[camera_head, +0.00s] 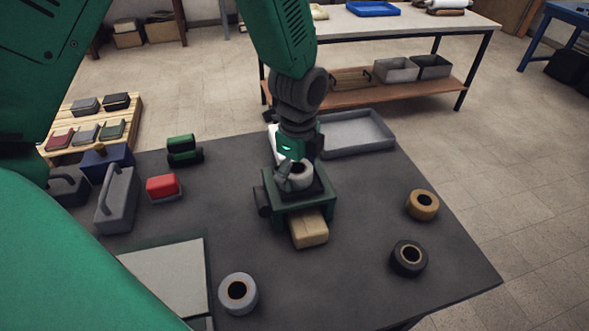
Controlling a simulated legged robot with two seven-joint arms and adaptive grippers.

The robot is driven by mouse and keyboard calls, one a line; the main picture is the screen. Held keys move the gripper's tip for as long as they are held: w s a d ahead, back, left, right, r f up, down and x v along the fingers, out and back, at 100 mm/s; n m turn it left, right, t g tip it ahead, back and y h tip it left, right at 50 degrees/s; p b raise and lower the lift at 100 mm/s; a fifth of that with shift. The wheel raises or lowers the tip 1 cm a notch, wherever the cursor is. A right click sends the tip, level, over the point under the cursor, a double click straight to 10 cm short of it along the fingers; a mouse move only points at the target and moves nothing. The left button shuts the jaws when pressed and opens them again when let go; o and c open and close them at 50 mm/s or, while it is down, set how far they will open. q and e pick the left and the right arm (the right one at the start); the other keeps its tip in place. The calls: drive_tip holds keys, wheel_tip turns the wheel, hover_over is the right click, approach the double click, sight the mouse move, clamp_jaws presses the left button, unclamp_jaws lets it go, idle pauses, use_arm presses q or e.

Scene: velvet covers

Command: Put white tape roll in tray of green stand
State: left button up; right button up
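A white tape roll (300,181) is at the tray on top of the green stand (290,218), near the middle of the dark table. My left gripper (291,168) is directly over the stand, with one finger against the near left side of the roll. The other finger is hidden, so I cannot tell whether the grip is closed on the roll. I also cannot tell whether the roll rests fully on the tray. A tan block (309,231) sits at the stand's front. My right gripper is not in view.
A light grey roll (226,295), a black roll (396,258) and a tan roll (411,205) lie on the table. A grey tray (357,148) is behind the stand. A red-topped block (161,187) and a grey handled tool (117,209) are at left.

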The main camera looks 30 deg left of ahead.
sight(299, 169)
use_arm(q)
drive_tip(key=shift+s+d+f, duration=0.1)
drive_tip(key=shift+d+f, duration=0.15)
drive_tip(key=shift+d, duration=0.05)
drive_tip(key=shift+r, duration=0.1)
drive_tip(key=shift+a+r, duration=0.1)
drive_tip(key=shift+r, duration=0.15)
wheel_tip(299, 169, up, 13)
drive_tip(key=p, duration=0.1)
drive_tip(key=shift+p, duration=0.3)
idle(0.4)
